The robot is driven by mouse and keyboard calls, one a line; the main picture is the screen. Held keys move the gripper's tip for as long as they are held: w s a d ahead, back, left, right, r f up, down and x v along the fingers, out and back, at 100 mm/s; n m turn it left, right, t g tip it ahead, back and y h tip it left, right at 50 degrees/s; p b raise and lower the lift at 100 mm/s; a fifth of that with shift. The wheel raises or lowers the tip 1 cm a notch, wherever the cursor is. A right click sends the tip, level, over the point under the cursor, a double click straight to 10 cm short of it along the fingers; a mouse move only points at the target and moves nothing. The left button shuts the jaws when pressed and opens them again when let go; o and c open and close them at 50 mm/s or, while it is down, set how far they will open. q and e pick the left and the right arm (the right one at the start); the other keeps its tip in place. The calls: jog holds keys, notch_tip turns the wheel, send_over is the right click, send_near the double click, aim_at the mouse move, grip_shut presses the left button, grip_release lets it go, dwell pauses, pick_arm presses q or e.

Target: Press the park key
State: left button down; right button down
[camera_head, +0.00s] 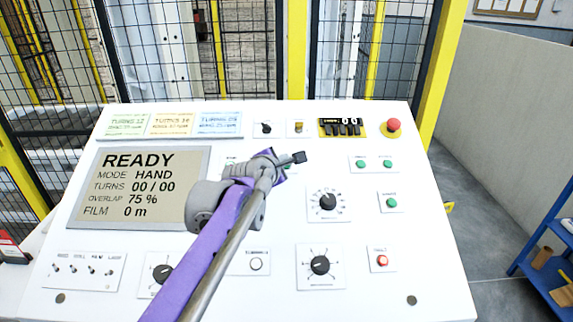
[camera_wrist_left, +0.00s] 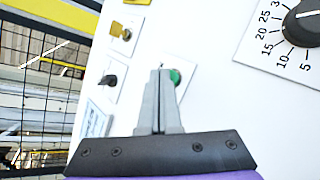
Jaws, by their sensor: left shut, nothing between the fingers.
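The white control panel (camera_head: 300,225) carries several keys and knobs; I cannot read which key is labelled park. My left gripper (camera_head: 299,157) is shut and empty over the upper middle of the panel. In the left wrist view its closed fingertips (camera_wrist_left: 161,72) are beside a green key (camera_wrist_left: 176,76) and partly cover it. I cannot tell whether they touch it. In the head view, that green key is mostly hidden by my gripper. Other green keys show at the right: a pair (camera_head: 361,163) and a single one (camera_head: 391,203). My right gripper is not in view.
A display (camera_head: 140,187) reads READY, MODE HAND. A red mushroom button (camera_head: 392,125) stands at the top right. Dials (camera_head: 328,202), a lit red key (camera_head: 382,260), a white key (camera_head: 256,264) and toggle switches (camera_head: 90,270) surround my arm. A mesh fence stands behind.

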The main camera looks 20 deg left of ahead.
pick_arm(q)
jog(key=shift+w+f, duration=0.1)
jog(key=shift+f, duration=0.25)
dwell(0.6)
jog(key=shift+s+r, duration=0.25)
jog(key=shift+r, duration=0.5)
jog(key=r+p, duration=0.1)
jog(key=s+r, duration=0.1)
jog(key=r, duration=0.1)
jog(key=s+r+p, duration=0.1)
jog(key=shift+d+r+p, duration=0.3)
jog(key=shift+d, duration=0.05)
jog(key=shift+f, duration=0.1)
dwell(0.4)
